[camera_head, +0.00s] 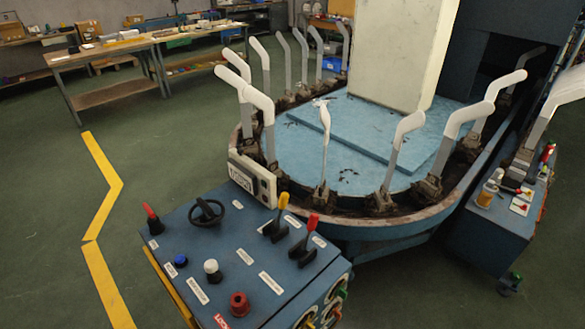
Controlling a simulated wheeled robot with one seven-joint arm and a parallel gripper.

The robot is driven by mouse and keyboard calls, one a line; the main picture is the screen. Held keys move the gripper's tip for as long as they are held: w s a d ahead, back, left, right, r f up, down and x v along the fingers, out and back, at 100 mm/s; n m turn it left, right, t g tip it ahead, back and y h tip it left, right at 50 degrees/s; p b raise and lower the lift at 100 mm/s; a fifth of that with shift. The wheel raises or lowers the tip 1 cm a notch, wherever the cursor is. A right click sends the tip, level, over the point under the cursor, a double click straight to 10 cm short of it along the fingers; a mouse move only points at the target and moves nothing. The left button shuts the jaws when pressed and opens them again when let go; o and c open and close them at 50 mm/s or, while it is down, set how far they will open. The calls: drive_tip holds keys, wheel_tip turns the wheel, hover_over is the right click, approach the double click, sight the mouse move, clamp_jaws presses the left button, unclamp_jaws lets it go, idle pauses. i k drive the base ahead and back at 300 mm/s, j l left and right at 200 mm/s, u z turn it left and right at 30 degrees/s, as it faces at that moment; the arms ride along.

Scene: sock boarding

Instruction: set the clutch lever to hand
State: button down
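A blue control console (225,245) stands in the lower middle of the head view. On its top are a yellow-handled lever (281,204), a red-handled lever (310,225) to its right, and another slim red-tipped lever (151,213) at the far left corner. The yellow and right red levers both stand tilted up from dark bases. The small white labels are too small to read, so I cannot tell which lever is the clutch lever or where its hand setting lies. My gripper is not in view.
The console also carries a black handwheel (207,209), blue button (181,261), white knob (212,266) and red mushroom button (239,301). Behind is an oval machine (340,222) with several upright pale leg forms. A blue cabinet (497,222) stands right. Green floor is clear left.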

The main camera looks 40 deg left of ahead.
sight(283, 200)
drive_tip(key=i+u, duration=0.25)
drive_tip(key=u, duration=0.2)
drive_tip(key=i+l+u, duration=0.15)
drive_tip(key=u, duration=0.25)
drive_tip(key=i+l+u, duration=0.2)
drive_tip(key=u, duration=0.25)
drive_tip(key=i+l+u, duration=0.2)
drive_tip(key=u, duration=0.25)
drive_tip(key=i+l+u, duration=0.1)
drive_tip(key=l+u, duration=0.6)
drive_tip(key=u, duration=0.15)
drive_tip(key=l+u, duration=0.45)
drive_tip(key=i+l+u, duration=0.1)
drive_tip(key=l+u, duration=0.9)
drive_tip(key=i+j, duration=0.3)
drive_tip(key=i, duration=0.2)
